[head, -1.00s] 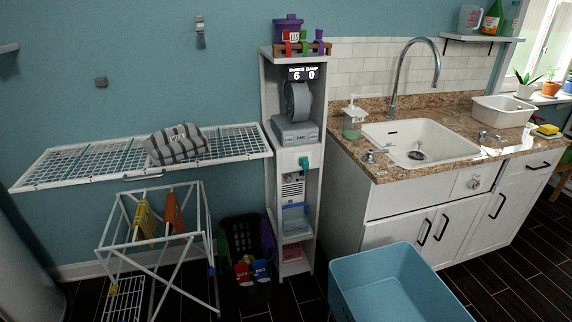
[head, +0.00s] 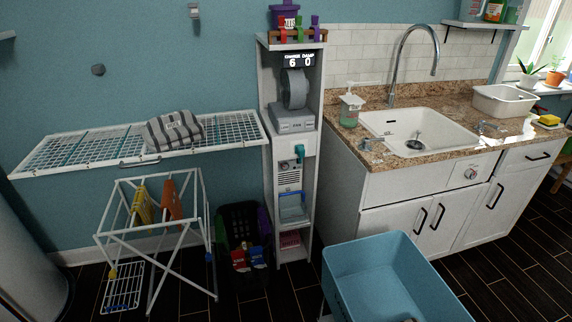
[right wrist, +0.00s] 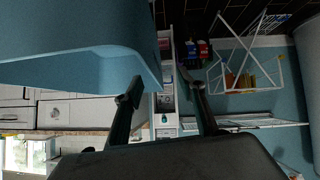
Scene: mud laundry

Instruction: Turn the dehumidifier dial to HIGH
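My left gripper is not in view.
A blue bin (head: 384,248) stands in front, close to my right gripper in the wrist view. A wire drying rack (head: 85,150) and a folding airer (head: 150,233) are left. A dark basket (head: 241,225) stands beside the unit.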

